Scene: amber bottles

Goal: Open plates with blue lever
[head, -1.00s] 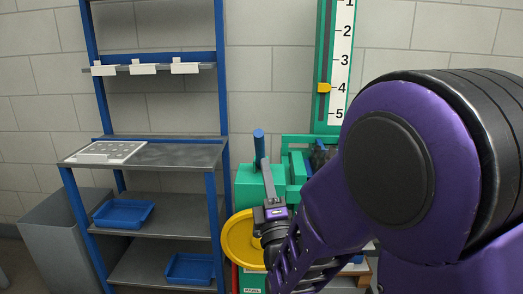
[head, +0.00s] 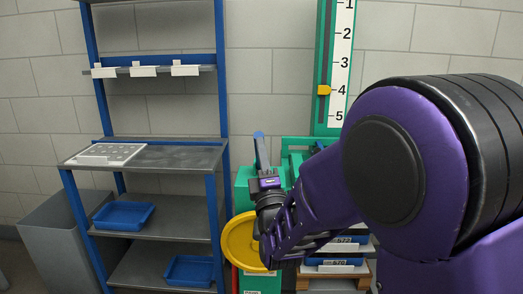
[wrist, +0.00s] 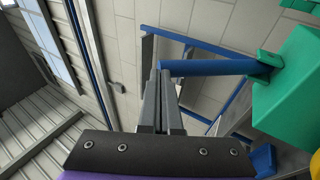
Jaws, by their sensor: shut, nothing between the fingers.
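The blue lever (head: 259,134) belongs to the green machine (head: 243,185). In the head view only the lever's top shows above my gripper (head: 261,155), which hides the rest. In the wrist view the blue lever (wrist: 225,67) is a round bar running from a green block (wrist: 290,85) toward my fingertips. My gripper (wrist: 163,78) is shut and empty, its tips by the lever's free end. I cannot tell whether they touch it. The plates cannot be made out; my arm covers much of the machine.
A yellow round part (head: 232,244) sits low on the machine's front. A green scale (head: 335,75) with a yellow pointer stands behind. A blue-framed shelf (head: 180,155) with blue trays (head: 124,215) is at left. Blue bins (head: 335,262) are below my arm.

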